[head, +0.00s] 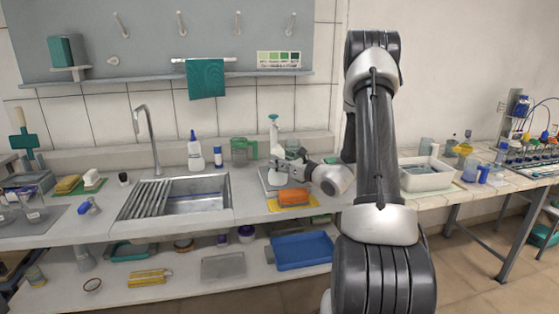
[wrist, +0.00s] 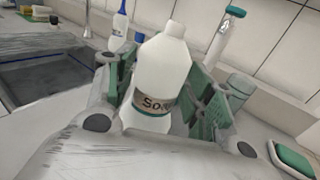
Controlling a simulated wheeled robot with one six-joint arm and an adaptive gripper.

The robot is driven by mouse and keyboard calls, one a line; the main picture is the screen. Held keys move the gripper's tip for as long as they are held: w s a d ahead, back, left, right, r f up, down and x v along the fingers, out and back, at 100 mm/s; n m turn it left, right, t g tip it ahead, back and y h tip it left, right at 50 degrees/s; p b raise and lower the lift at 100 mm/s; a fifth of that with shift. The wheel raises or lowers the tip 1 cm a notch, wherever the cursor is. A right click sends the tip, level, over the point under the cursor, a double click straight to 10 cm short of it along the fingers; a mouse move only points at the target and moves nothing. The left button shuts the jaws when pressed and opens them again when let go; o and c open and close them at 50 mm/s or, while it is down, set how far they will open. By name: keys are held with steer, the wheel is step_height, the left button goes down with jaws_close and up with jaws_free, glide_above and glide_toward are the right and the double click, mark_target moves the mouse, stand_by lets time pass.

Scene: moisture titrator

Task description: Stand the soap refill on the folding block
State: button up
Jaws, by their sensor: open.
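The soap refill (wrist: 163,68) is a white bottle with a white cap and a brown label reading "So". In the wrist view it stands between the green-padded fingers of my gripper (wrist: 165,85). The gripper is open, one finger on each side of the bottle; any contact cannot be told. In the head view my gripper (head: 293,158) is over the counter right of the sink, and I cannot pick the bottle out clearly there. An orange block (head: 294,195) lies on a yellow mat below the gripper. I cannot tell whether it is the folding block.
A white stand with a teal top (head: 274,125) rises close behind my gripper. A white tub (head: 425,175) is to the right.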

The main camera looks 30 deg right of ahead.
steer(key=v, duration=0.6)
steer(key=shift+s, duration=0.3)
stand_by(1.0)
stand_by(0.4)
steer(key=v, duration=1.2)
